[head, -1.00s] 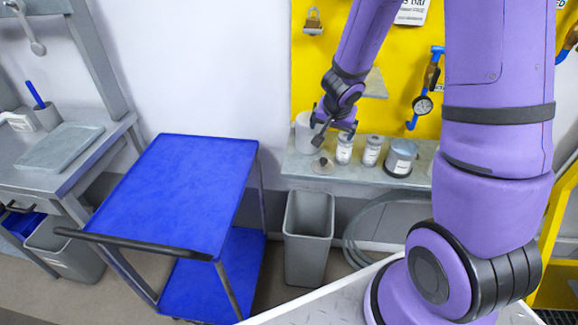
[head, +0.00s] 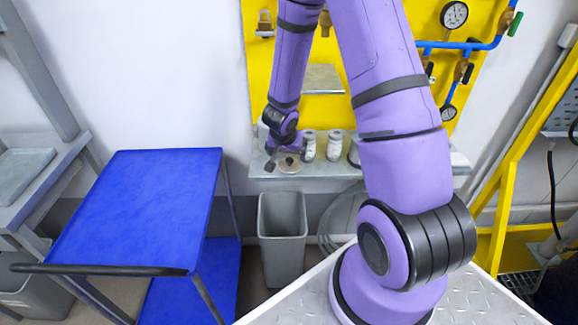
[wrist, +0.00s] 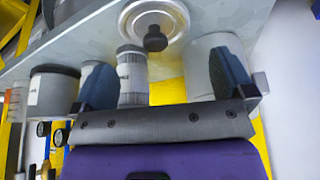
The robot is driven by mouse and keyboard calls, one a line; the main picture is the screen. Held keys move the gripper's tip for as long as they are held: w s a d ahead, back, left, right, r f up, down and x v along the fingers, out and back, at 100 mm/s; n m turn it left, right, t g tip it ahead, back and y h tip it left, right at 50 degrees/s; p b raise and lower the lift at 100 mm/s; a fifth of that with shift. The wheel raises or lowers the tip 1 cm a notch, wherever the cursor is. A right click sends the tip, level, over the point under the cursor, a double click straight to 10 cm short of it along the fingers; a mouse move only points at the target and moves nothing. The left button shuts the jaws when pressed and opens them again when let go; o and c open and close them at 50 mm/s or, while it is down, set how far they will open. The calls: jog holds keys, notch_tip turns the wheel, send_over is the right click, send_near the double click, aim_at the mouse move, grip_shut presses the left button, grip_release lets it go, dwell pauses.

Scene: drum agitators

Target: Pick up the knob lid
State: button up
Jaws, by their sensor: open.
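The knob lid (head: 289,166) is a pale round disc with a dark knob. It lies flat on the grey shelf (head: 330,171), near its front left part. In the wrist view the lid (wrist: 180,18) shows at the top middle, with its black knob facing me. My gripper (head: 276,162) is at the left end of the shelf, close to the lid. In the wrist view my gripper (wrist: 163,60) has its two blue-grey fingers wide apart with nothing between the tips. The knob lies beyond the fingertips, and I see no contact.
Two labelled jars (head: 308,146) (head: 335,145) stand right of the lid. A grey tin (wrist: 52,88) and a white canister (wrist: 202,68) show in the wrist view. A bin (head: 283,235) stands below the shelf. A blue cart (head: 135,205) stands at left.

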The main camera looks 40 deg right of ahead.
aim_at(290, 159)
jog(key=x, duration=0.3)
jog(key=shift+s+d+f, duration=0.1)
jog(key=shift+s+f, duration=0.1)
jog(key=shift+f, duration=0.05)
jog(key=shift+x, duration=0.9)
jog(key=c, duration=0.7)
